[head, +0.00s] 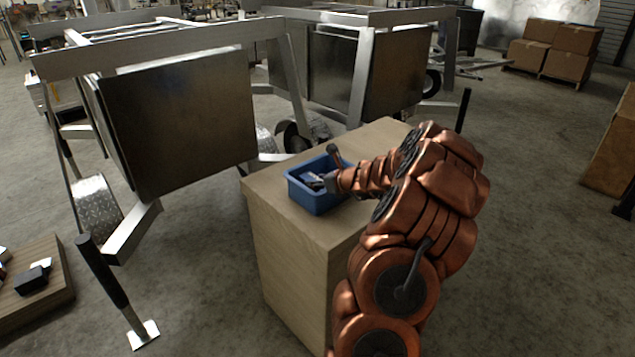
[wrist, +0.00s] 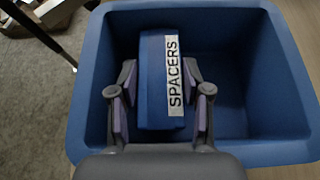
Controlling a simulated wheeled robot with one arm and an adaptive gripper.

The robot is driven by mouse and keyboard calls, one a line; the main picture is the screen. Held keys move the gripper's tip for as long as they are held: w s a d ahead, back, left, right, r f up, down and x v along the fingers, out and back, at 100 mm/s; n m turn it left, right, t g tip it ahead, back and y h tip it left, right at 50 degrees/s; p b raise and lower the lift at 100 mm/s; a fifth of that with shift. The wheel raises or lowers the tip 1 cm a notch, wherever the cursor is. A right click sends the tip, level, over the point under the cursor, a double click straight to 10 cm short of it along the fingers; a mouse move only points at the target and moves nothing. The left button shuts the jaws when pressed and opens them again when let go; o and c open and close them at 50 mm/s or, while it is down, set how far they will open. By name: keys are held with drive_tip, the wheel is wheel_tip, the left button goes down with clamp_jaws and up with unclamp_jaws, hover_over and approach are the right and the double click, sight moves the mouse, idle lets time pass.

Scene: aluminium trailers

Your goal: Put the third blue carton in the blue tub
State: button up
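The blue tub (head: 317,202) stands on the wooden bench, and its rim (wrist: 97,70) surrounds my gripper in the wrist view. A blue carton (wrist: 152,85) with a white label reading SPACERS lies between the two fingers, inside the tub's outline. My gripper (wrist: 160,85) is down in the tub, with its fingertips against both sides of the carton. Whether the carton touches the tub floor I cannot tell. In the head view my gripper (head: 330,183) is at the tub, and dark and pale items inside are too small to tell apart.
The pale wooden bench (head: 280,225) has clear top to the right and behind the tub. Metal trailers (head: 180,120) stand close behind and left. Brown boxes (head: 567,65) are at back right.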

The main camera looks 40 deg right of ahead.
drive_tip(key=shift+o, duration=1.3)
drive_tip(key=shift+f, duration=0.25)
drive_tip(key=shift+r, duration=0.15)
